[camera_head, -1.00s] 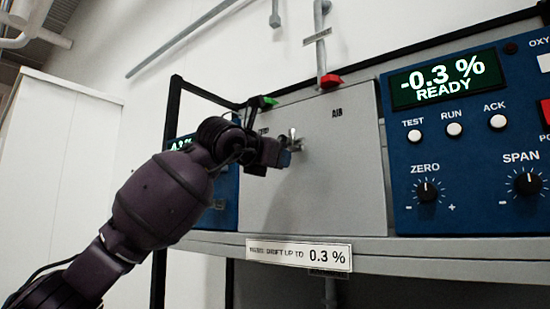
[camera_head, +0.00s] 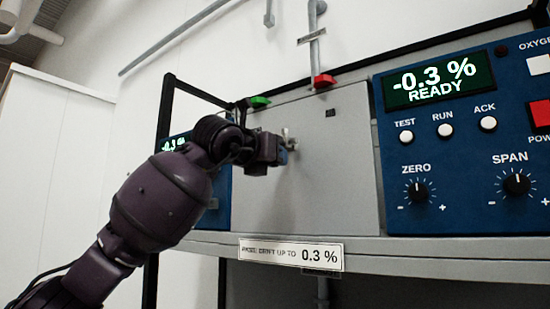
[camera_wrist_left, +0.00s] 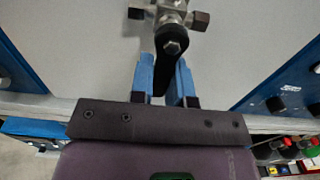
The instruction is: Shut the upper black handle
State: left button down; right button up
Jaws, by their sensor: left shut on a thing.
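The black handle (camera_wrist_left: 161,72) is a short lever on a silver valve (camera_wrist_left: 173,14) in the left wrist view. It points down in that picture from a round hub with a bolt. My left gripper (camera_wrist_left: 165,66) has its blue fingers on either side of the lever, shut on it. In the head view my left gripper (camera_head: 272,151) is at the silver valve (camera_head: 288,138) on the grey panel (camera_head: 330,180). The lever is hidden there behind the gripper. Only one black handle shows. My right gripper is not in view.
A blue analyser (camera_head: 465,130) with knobs and a display reading -0.3 % READY stands right of the panel. A second blue unit is partly behind my left arm. A shelf edge runs below.

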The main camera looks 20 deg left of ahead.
pick_arm(q)
jog(key=c, duration=1.1)
grip_release()
jog(key=v, duration=1)
jog(key=shift+s+a+b, duration=0.15)
jog(key=shift+s+b, duration=0.25)
jog(key=shift+r, duration=0.1)
